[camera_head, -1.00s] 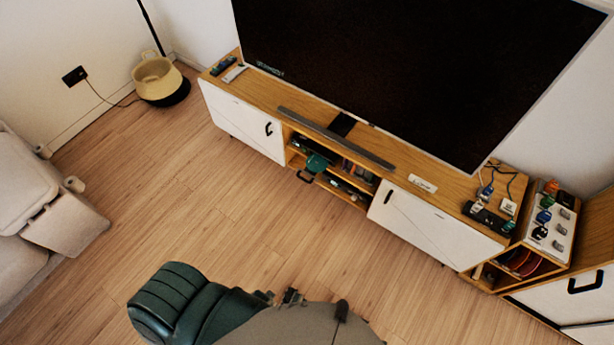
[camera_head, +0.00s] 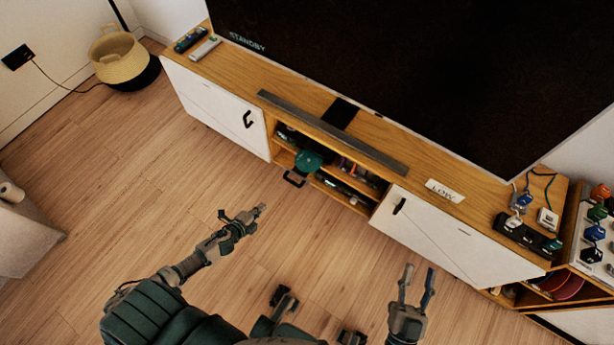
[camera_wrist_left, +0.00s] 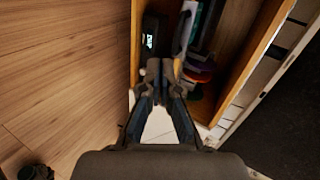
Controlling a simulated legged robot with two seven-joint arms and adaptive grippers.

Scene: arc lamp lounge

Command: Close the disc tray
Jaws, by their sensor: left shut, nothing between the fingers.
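A teal disc (camera_head: 307,161) sits at the front of the cabinet's open middle bay, on what looks like a pulled-out disc tray. A black loop-shaped handle (camera_head: 294,179) juts out just below it. My left gripper (camera_head: 260,208) is shut and empty over the floor, in front of the bay and apart from the tray. In the left wrist view my shut fingers (camera_wrist_left: 160,70) point at an open wooden compartment. My right gripper (camera_head: 419,270) has its two fingers spread, in front of the white right door.
The TV cabinet has a white left door (camera_head: 215,108) and a white right door (camera_head: 445,235) beside the bay. A soundbar (camera_head: 330,132) lies on top, below the large TV (camera_head: 420,70). The wooden floor (camera_head: 110,190) is clear. A woven basket (camera_head: 120,60) stands back left.

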